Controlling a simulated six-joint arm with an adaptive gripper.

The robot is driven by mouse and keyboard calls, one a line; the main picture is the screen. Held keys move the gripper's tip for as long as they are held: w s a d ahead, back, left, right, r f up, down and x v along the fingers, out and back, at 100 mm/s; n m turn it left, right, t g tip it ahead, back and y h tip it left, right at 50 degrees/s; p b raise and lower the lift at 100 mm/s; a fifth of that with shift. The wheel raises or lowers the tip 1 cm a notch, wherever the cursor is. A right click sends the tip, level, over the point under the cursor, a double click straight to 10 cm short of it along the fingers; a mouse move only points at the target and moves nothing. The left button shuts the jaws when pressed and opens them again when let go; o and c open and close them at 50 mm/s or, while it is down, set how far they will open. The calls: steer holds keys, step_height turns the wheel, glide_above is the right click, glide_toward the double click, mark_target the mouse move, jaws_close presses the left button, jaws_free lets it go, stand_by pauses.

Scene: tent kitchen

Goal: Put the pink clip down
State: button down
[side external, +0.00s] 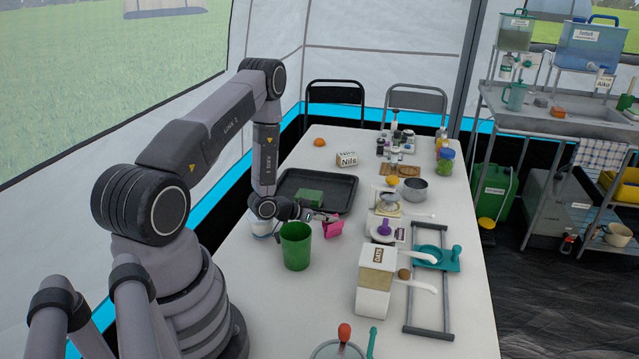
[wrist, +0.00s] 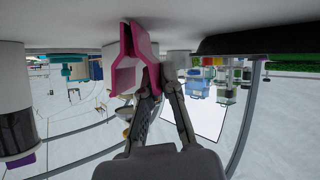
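The pink clip (side external: 332,228) is at the tip of my gripper (side external: 322,216), just right of the green cup in the side view. In the wrist view the clip (wrist: 125,76) fills the space at the fingertips, and one pink side of it lies between the two fingers of my gripper (wrist: 157,78). The fingers look closed on that side. The clip is at or very close to the white table top (side external: 262,300); I cannot tell if it touches. My gripper reaches in low and nearly level over the table.
A green cup (side external: 296,247) stands close in front of the gripper. A black tray (side external: 340,189) with a green block (side external: 309,197) lies behind. A scale (side external: 388,228) with a purple item and an oats box (side external: 375,280) stand to the right. The table's near left is clear.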

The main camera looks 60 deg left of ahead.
steer(key=shift+f, duration=0.25)
steer(key=c, duration=1.2)
jaws_free()
steer(key=shift+c, duration=0.2)
